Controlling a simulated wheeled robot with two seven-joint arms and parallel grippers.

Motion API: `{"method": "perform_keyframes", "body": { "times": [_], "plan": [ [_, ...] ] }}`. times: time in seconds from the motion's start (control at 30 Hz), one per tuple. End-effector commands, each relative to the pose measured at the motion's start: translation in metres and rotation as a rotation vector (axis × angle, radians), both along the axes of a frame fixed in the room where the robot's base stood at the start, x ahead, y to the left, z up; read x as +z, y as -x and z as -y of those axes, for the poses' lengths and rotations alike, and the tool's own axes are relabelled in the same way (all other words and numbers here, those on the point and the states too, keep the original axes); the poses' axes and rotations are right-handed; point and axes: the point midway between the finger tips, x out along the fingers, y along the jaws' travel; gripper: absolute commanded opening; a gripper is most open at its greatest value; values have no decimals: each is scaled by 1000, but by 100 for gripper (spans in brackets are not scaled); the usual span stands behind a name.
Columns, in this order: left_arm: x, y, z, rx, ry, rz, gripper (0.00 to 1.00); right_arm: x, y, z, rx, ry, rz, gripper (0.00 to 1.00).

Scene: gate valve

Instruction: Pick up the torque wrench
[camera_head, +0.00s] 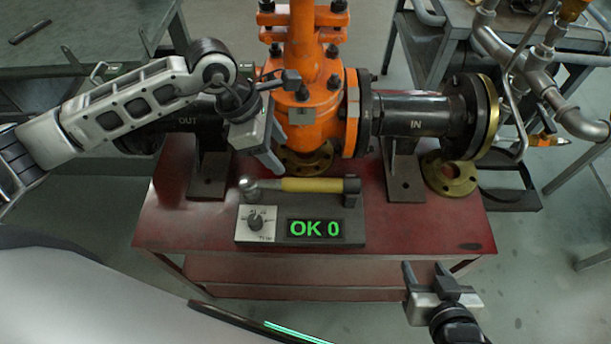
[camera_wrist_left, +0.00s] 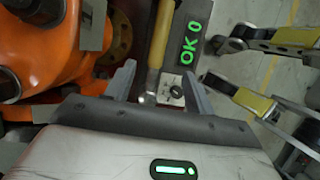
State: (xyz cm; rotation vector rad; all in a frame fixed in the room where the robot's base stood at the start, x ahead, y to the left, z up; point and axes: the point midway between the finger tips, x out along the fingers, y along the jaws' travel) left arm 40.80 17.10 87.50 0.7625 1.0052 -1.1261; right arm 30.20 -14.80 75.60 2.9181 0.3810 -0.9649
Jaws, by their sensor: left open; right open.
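The torque wrench (camera_head: 312,185) has a yellow grip and a round metal head at its left end. It lies level in a dark grey holder (camera_head: 352,220) on the red bench. My left gripper (camera_head: 276,160) is open and empty, just above and behind the wrench's head end. In the left wrist view the wrench (camera_wrist_left: 160,45) runs between the two open fingers (camera_wrist_left: 158,82), with its head nearest the palm. Contact is not visible. My right gripper (camera_head: 426,276) is open and empty, low at the right in front of the bench, away from the wrench.
The holder carries a dial (camera_head: 256,221) and a green "OK 0" display (camera_head: 315,229). The orange gate valve (camera_head: 310,100) with black pipes stands close behind. A brass flange (camera_head: 450,176) lies at the right. The red bench top (camera_head: 430,225) is bare at front right.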

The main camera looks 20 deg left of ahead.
Motion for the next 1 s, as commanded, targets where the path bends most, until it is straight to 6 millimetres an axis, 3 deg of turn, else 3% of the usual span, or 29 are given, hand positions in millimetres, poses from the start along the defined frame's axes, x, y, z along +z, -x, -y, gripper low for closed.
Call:
{"method": "perform_keyframes", "body": {
  "times": [0.3,1.0],
  "plan": [
    [-62,-6,26,0,6,-6,54,0,3,2,-1,5,-11,50],
    [-130,-16,48,0,8,-3,54,4,5,4,-5,8,-13,50]
  ]
}}
